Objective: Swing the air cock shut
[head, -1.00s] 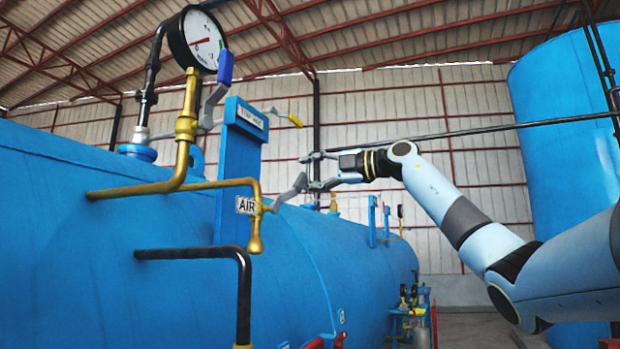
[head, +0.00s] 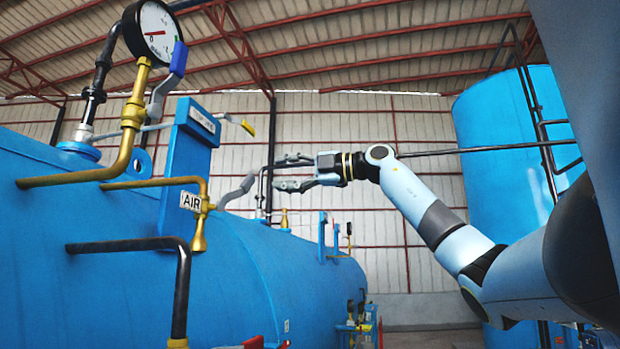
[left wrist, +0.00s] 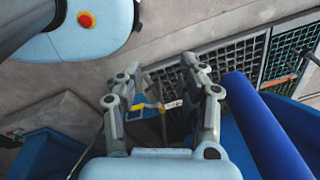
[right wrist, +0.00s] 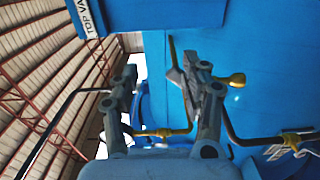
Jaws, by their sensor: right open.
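The air cock (head: 203,208) is a small brass valve on a brass pipe, beside a white AIR tag, in the head view. Its grey lever (head: 238,190) slants up to the right from the valve body. My right gripper (head: 277,172) is open, just right of the lever's tip, with its fingers pointing left. It appears apart from the lever, with nothing between its fingers. Its fingers also show parted in the right wrist view (right wrist: 168,85); I cannot clearly tell the lever there. My left gripper (left wrist: 160,85) is open and empty, outside the head view.
A pressure gauge (head: 153,32) and a blue-gripped lever (head: 179,58) stand above the air pipe. A blue post (head: 185,165) stands behind the cock, with a yellow-tipped lever (head: 247,127) near its top. A black pipe (head: 130,244) runs below. The blue vessel (head: 50,290) fills the lower left.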

